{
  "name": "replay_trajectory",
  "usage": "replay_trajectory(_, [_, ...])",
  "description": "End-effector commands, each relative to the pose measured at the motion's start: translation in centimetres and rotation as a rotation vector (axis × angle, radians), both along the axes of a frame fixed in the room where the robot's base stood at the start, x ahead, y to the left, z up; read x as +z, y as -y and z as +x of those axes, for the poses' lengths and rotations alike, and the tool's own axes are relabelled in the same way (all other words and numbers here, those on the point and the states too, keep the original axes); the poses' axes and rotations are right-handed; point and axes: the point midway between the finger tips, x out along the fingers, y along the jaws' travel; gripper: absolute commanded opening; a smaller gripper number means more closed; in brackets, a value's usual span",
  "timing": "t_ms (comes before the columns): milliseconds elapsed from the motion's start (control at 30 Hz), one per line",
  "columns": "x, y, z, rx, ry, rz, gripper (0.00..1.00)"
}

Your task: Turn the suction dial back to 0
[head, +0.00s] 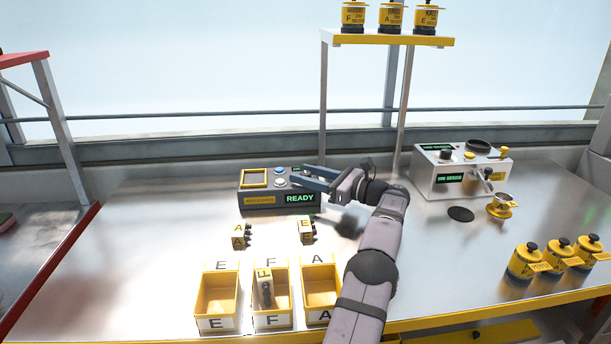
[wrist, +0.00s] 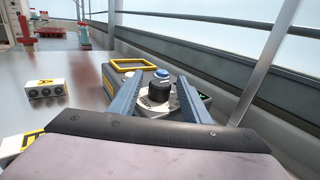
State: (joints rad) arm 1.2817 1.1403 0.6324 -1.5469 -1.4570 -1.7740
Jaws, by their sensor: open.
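A black round dial (wrist: 158,92) on a pale round plate shows in the wrist view, on top of a dark control box. My gripper (wrist: 160,82) is open, with one finger on each side of the dial; I cannot tell whether they touch it. In the head view my gripper (head: 298,178) reaches in from the right over the box (head: 262,202), which has a green READY display (head: 300,198). The dial is hidden behind my gripper there. Its scale and pointer cannot be read in either view.
A blue button (wrist: 162,73) and a yellow frame (wrist: 133,64) sit close to the dial. Small blocks (head: 239,237) and yellow bins (head: 217,292) stand in front of the box. A white machine (head: 455,180) stands to the right. A shelf post (head: 323,110) rises behind.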

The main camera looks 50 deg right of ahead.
Motion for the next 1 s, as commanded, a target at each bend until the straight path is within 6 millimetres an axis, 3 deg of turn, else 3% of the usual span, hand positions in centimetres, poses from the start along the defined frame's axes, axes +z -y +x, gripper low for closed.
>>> replay_trajectory(500, [-0.1, 1.1, -6.1, -0.002, 0.000, 0.000, 0.43])
replay_trajectory(1000, [0.1, 1.2, -6.8, 0.001, 0.000, -0.001, 0.43])
